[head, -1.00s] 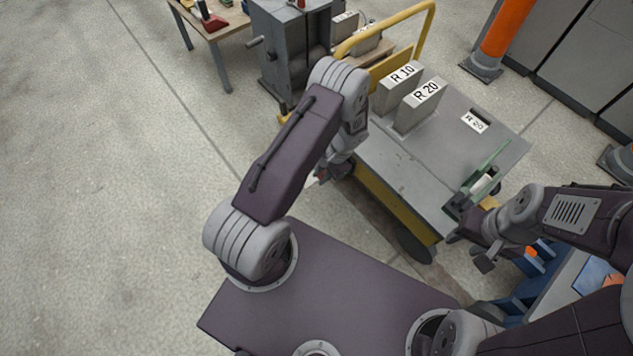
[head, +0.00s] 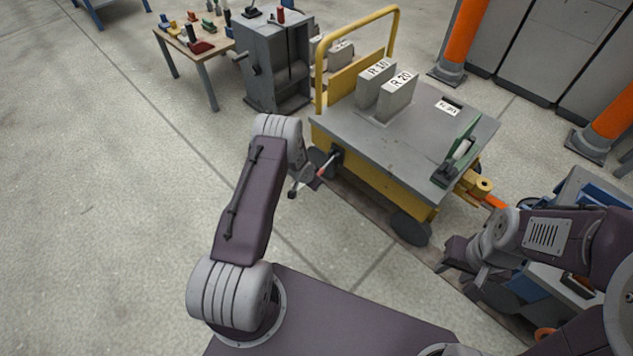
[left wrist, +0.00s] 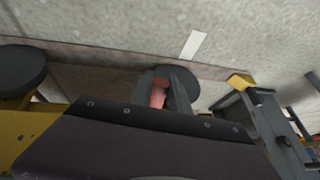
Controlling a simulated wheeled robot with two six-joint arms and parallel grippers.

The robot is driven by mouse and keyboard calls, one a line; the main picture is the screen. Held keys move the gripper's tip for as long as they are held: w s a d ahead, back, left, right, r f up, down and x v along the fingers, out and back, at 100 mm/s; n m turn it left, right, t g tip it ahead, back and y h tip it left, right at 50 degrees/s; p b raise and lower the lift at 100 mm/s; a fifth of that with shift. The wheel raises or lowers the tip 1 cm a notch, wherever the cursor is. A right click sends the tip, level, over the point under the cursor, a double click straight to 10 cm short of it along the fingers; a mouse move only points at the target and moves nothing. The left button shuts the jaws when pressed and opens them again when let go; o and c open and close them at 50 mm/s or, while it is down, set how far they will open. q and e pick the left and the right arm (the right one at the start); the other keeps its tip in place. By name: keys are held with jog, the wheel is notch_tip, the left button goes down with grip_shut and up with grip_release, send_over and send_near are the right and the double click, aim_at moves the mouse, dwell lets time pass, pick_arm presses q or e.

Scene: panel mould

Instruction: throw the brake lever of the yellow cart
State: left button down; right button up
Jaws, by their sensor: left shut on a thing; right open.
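The yellow cart (head: 375,185) with a grey top stands ahead of me. Its brake lever (head: 328,165) sticks out from the cart's near left side, a pale shaft with a red grip, from a dark mount. My left gripper (head: 316,178) is at the outer end of the lever, shut on the red grip. In the left wrist view the red grip (left wrist: 158,96) shows between the two dark fingers (left wrist: 160,88); the rest of the lever is hidden there. My right gripper (head: 452,262) is open and empty, off the cart's near right corner.
On the cart are blocks R 10 (head: 372,84) and R 20 (head: 396,97) and a green fixture (head: 460,150). A grey machine (head: 272,68) and a table with small parts (head: 190,40) stand behind left. Orange posts (head: 462,35) stand right. The left floor is clear.

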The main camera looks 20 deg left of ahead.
pick_arm(q)
jog(key=shift+w+f+t+b, duration=0.15)
jog(key=shift+f+t+b, duration=0.35)
jog(key=shift+f, duration=0.3)
jog(key=shift+w+d+f+t+h+b, duration=0.2)
jog(key=shift+w+f+t+h+b, duration=0.25)
jog(key=shift+t, duration=0.15)
jog(key=c, duration=1.3)
grip_release()
jog(key=shift+o, duration=0.2)
